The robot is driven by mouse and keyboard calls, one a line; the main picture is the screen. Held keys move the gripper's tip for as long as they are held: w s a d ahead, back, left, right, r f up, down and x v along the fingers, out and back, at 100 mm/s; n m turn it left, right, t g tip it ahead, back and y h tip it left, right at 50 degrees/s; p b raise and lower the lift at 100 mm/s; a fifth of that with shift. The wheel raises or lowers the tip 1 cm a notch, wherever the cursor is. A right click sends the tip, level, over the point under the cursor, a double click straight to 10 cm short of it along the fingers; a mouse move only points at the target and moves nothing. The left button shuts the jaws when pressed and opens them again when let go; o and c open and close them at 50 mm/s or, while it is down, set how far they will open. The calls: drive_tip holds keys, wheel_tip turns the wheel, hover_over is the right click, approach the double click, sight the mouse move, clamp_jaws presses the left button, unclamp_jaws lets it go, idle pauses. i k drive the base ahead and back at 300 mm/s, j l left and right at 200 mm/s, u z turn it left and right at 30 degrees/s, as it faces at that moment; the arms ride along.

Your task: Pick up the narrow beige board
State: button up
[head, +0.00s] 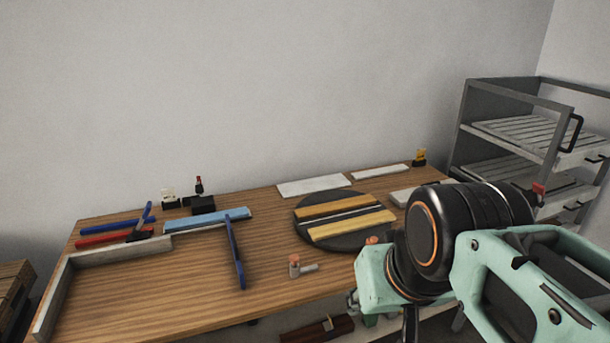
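A pale beige board (352,224) lies on the near side of a dark round plate (290,229) on the wooden table. A browner, orange-tan board (333,206) lies behind it on the same plate. A thin pale strip runs between the two boards. All of them lie roughly parallel, tilted up to the right. My arm fills the lower right, in front of the table's right end, and hides part of it. I cannot make out my gripper's fingers. Nothing of mine visibly touches the boards.
Pale flat panels (314,186) lie behind the plate. A small orange-topped object (295,267) stands in front of it. A grey rack (470,115) stands right. The front left tabletop is clear.

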sight(318, 211)
drive_tip(key=i+l, duration=1.1)
drive_tip(key=l, duration=0.25)
